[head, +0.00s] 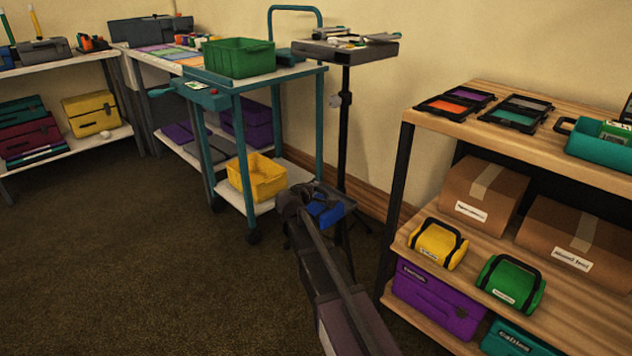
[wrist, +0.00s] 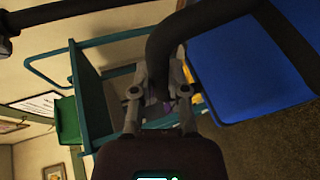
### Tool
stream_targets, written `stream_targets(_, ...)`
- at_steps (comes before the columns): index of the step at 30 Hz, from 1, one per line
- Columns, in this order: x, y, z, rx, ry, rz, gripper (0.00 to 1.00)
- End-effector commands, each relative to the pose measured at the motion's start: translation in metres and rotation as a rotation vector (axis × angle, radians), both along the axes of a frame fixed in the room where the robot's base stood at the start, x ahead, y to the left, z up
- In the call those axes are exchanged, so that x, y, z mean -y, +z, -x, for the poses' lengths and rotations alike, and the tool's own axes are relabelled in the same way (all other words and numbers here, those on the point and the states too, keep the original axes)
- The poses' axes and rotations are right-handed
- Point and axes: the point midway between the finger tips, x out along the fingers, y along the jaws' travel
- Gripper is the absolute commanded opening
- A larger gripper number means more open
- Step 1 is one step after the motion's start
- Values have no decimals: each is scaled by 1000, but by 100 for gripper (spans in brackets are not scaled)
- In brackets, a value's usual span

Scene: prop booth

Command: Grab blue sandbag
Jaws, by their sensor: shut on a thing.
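The blue sandbag (head: 326,214) shows in the head view just right of my gripper (head: 308,196), held in the air in front of the trolley and stand. In the wrist view the sandbag (wrist: 245,70) fills the right side as blue panels. Its thick black handle (wrist: 170,42) runs down to the fingertips of my gripper (wrist: 160,95), which is shut on it. My wrist hides part of the bag in the head view.
A wooden shelf at right (head: 400,243) bears a yellow sandbag (head: 437,246) and a green sandbag (head: 510,286) beside cardboard boxes (head: 484,193). A teal trolley (head: 240,150) holds a green crate (head: 238,58) and a yellow crate (head: 258,178). Carpet at left is clear.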

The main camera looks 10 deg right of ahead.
Motion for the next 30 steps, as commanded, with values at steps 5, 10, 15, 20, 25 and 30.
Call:
stream_targets(5,-5,3,18,1,2,4,0)
stream_targets(10,-7,4,25,2,2,3,0)
stream_targets(15,-8,4,27,2,1,3,0)
stream_targets(20,-8,4,27,2,1,3,0)
stream_targets(25,-8,4,27,2,2,3,0)
stream_targets(30,-8,4,27,2,2,3,0)
